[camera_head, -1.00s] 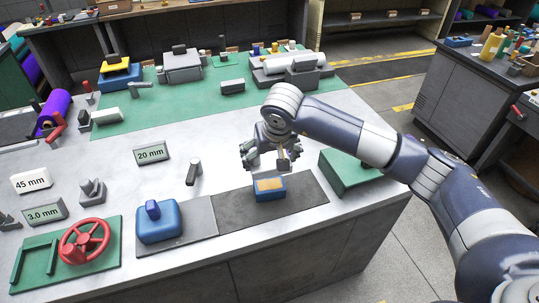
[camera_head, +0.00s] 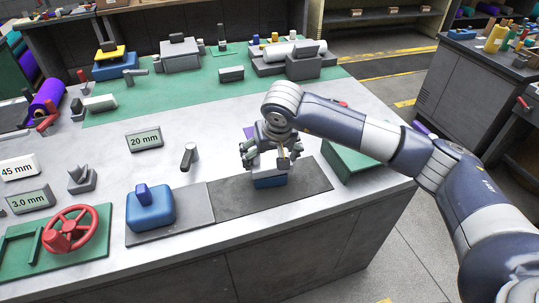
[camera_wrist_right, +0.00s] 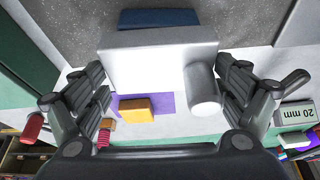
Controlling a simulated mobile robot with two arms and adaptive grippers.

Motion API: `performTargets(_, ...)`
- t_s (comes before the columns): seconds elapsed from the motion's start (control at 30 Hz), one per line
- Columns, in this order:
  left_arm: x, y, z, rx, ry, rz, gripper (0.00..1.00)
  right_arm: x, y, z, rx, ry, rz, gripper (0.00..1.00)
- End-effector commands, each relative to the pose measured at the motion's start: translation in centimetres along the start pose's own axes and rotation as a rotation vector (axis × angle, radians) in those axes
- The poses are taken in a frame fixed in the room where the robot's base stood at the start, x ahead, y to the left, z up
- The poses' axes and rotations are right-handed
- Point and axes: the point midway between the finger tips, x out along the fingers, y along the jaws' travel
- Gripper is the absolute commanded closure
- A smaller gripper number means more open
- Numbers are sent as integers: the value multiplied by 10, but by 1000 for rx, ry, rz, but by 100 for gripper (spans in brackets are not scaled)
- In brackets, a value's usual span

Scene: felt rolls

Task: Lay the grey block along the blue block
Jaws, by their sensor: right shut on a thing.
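My right gripper (camera_head: 268,152) is shut on the grey block (camera_wrist_right: 150,60), a pale block with a short round knob, which shows between the fingers in the right wrist view. In the head view the grey block (camera_head: 268,166) is partly hidden by the fingers. It is right over the small blue block (camera_head: 270,182), covering its top; I cannot tell whether they touch. The blue block also shows beyond the grey one in the right wrist view (camera_wrist_right: 158,18). It sits on a dark mat (camera_head: 312,181). My left gripper is not in view.
A larger blue block with a handle (camera_head: 150,210) stands left on a grey plate. A grey lever piece (camera_head: 188,158) and a "20 mm" sign (camera_head: 144,139) stand behind. A green block (camera_head: 350,165) is at the right. The mat's right part is clear.

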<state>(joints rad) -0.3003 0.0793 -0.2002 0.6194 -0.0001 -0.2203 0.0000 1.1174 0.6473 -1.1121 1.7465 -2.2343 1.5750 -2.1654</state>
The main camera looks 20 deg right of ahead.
Motion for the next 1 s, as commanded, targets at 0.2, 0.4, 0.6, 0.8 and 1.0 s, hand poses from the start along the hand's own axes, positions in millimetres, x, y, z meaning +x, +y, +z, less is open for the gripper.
performTargets(0.2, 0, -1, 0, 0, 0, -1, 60, -2, 0, -2, 1, 6, -2, 42)
performTargets(0.4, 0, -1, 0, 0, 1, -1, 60, -1, 0, -2, 1, 6, -2, 42)
performTargets(0.6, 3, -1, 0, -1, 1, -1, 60, 1, 0, -1, 1, 6, -2, 42)
performTargets(0.8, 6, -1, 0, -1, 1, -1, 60, 4, 0, 0, 1, 6, -2, 42)
performTargets(1.0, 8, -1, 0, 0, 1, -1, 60, 6, 0, 1, 1, 6, -2, 42)
